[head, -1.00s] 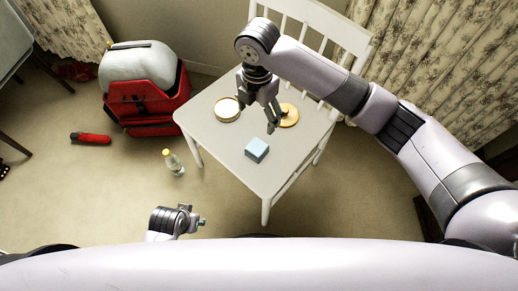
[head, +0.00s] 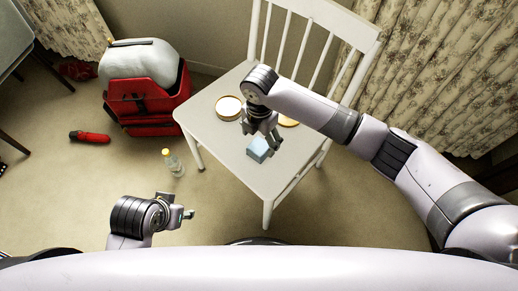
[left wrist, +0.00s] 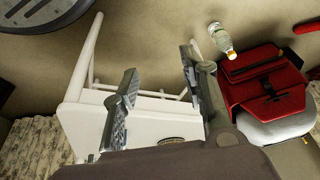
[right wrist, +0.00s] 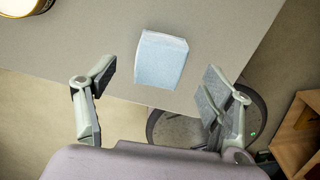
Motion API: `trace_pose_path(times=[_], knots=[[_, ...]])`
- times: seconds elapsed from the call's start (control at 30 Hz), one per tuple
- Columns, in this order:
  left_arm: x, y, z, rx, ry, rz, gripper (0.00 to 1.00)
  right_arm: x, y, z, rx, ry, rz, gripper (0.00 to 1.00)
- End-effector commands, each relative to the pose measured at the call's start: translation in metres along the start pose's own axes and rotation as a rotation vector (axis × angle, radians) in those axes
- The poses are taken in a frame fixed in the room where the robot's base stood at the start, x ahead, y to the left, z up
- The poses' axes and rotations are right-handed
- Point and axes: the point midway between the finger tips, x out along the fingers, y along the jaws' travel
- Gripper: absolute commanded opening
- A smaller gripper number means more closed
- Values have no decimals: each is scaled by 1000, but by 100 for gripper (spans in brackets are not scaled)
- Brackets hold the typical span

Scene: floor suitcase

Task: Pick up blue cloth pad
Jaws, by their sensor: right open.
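The blue cloth pad (head: 260,150) is a small light blue block on the seat of the white chair (head: 215,135). In the right wrist view the pad (right wrist: 161,60) lies ahead of and between the open fingers, near the seat's edge. My right gripper (head: 262,138) is open and empty, just above and beside the pad in the head view. It also shows in the right wrist view (right wrist: 155,85). My left gripper (head: 185,205) is low at the front left, away from the chair. In the left wrist view its fingers (left wrist: 160,80) are spread with nothing between them.
A round gold-rimmed item (head: 229,107) sits on the seat; another (head: 288,121) is partly hidden by my right arm. A bottle (head: 173,163) stands on the floor left of the chair. A red suitcase (head: 150,105) and a red object (head: 90,137) lie farther left.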

Motion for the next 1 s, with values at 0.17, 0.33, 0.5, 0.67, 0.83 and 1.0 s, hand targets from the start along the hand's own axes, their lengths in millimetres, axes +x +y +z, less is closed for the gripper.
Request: trace_pose_path(times=[0.17,0.33,0.5,0.67,0.83,1.0], knots=[[-13,0,3,-1,10,-2,40,31,-1,-4,1,1,-2,75],[-10,0,3,-1,10,-2,40,42,-1,-4,1,0,-1,75],[-10,0,3,-1,10,-2,40,41,-1,-4,0,0,0,75],[-10,0,3,-1,10,-2,40,41,-1,-4,0,0,0,68],[-10,0,3,-1,10,-2,40,41,-1,-4,0,0,0,56],[-10,0,3,-1,10,-2,40,41,-1,-4,0,0,0,45]])
